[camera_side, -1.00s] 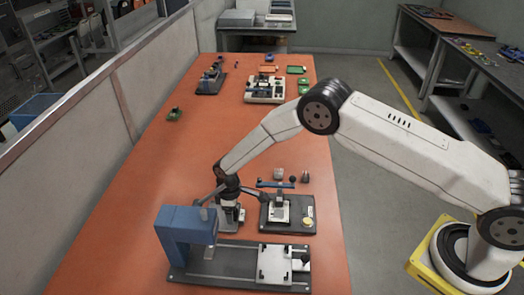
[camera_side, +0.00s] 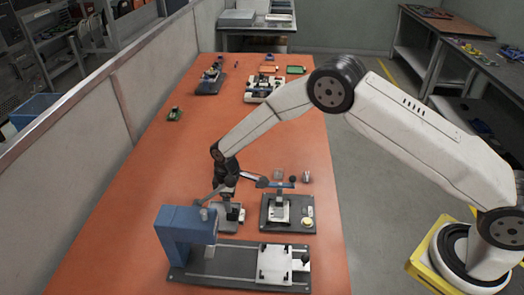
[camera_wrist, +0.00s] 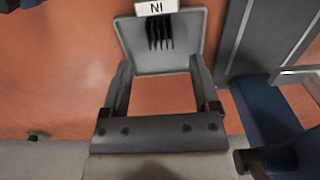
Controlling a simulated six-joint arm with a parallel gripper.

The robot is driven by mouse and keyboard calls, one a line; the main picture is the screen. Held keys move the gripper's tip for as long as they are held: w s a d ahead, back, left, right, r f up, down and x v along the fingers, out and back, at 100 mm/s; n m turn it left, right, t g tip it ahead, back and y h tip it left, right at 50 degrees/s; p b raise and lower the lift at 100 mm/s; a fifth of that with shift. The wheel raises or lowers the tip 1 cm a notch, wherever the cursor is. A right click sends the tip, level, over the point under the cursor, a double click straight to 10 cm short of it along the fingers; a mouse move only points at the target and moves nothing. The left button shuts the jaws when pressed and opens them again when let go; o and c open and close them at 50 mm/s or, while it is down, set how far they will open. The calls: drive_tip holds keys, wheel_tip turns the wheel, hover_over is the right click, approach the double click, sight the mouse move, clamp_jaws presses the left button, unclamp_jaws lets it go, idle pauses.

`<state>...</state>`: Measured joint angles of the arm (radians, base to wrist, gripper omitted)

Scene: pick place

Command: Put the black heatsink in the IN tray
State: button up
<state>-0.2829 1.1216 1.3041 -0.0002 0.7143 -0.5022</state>
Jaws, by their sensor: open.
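The black heatsink (camera_wrist: 161,32) sits with its fins showing inside the grey IN tray (camera_wrist: 184,62), at the tray's labelled end in the wrist view. The label reads upside down there. In the side view the tray (camera_side: 222,227) lies on the orange table behind the blue press, with the dark heatsink (camera_side: 233,214) in it. My gripper (camera_wrist: 160,72) is open, with one finger on each side of an empty gap. In the side view my gripper (camera_side: 226,190) is above the tray, apart from the heatsink.
A blue press (camera_side: 186,236) on a dark rail base stands in front of the tray. A fixture with a blue lever (camera_side: 288,227) is just right of the tray. Small metal parts (camera_side: 306,177) lie behind that fixture. The table's middle is clear.

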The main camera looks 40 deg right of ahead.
sight(234, 211)
wheel_tip(234, 211, up, 6)
drive_tip(key=shift+r, duration=0.25)
idle(0.5)
drive_tip(key=s+d+r+m+t, duration=0.1)
drive_tip(key=s+d+r+m, duration=0.4)
drive_tip(key=s+d+r, duration=0.45)
drive_tip(key=s+d+r+m, duration=0.1)
drive_tip(key=s+d+m, duration=0.1)
drive_tip(key=s, duration=0.5)
drive_tip(key=s+d+m+t, duration=0.1)
drive_tip(key=s+d+m, duration=0.1)
drive_tip(key=s, duration=0.5)
drive_tip(key=shift+s+d+r+t, duration=0.3)
drive_tip(key=shift+s+d+r, duration=0.1)
drive_tip(key=shift+d, duration=0.45)
